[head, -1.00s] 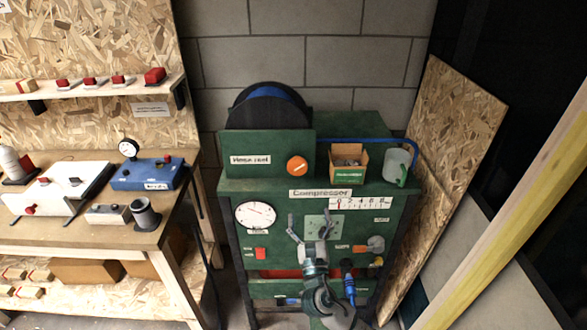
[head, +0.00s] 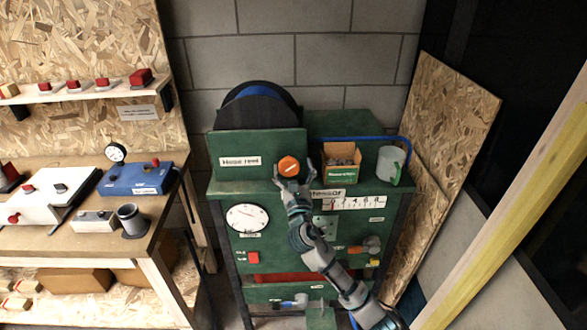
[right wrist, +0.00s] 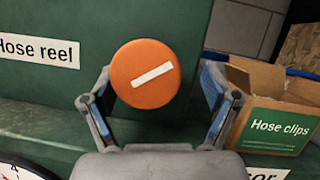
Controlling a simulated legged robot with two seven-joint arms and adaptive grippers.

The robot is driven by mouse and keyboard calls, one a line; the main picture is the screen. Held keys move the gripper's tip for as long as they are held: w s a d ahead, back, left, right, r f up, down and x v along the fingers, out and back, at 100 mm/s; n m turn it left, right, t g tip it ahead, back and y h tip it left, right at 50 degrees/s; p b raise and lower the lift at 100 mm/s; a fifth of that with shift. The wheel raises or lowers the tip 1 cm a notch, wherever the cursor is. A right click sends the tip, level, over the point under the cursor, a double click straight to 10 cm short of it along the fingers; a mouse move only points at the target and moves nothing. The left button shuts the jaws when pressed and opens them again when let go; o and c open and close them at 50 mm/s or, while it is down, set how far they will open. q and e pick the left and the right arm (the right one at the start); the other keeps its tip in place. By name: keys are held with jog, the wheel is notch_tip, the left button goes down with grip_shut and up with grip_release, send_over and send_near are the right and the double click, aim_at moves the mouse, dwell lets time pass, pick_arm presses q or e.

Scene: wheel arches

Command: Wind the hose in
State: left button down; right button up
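The hose reel (head: 258,108) is a black drum with a blue hose band, behind a green panel labelled "Hose reel". An orange round knob (head: 288,166) with a white bar is on that panel. It shows large in the right wrist view (right wrist: 146,74), its bar tilted slightly up to the right. My right gripper (head: 293,178) is open, its fingers either side of the knob's lower part; in the right wrist view its fingers (right wrist: 158,95) stand apart from the knob with gaps on both sides. My left gripper is not in view.
A "Hose clips" box (head: 341,162) stands close right of the knob, with a pale mug (head: 390,165) beyond it. The compressor gauge (head: 247,218) and switches are below. A workbench (head: 150,240) is at the left; a wooden board leans at the right.

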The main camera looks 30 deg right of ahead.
jog(key=shift+a+r, duration=0.15)
jog(key=shift+a, duration=0.4)
jog(key=shift+a+r, duration=0.15)
jog(key=shift+a, duration=0.35)
jog(key=shift+c, duration=0.5)
jog(key=shift+a+r, duration=0.1)
jog(key=shift+a, duration=0.2)
jog(key=c, duration=0.4)
jog(key=shift+s, duration=0.15)
jog(key=c, duration=0.4)
jog(key=shift+s+d, duration=0.1)
jog(key=shift+c, duration=1.2)
jog(key=shift+d+f, duration=0.2)
jog(key=shift+d, duration=0.25)
jog(key=shift+f, duration=0.1)
jog(key=shift+w+a, duration=0.15)
jog(key=shift+w, duration=0.05)
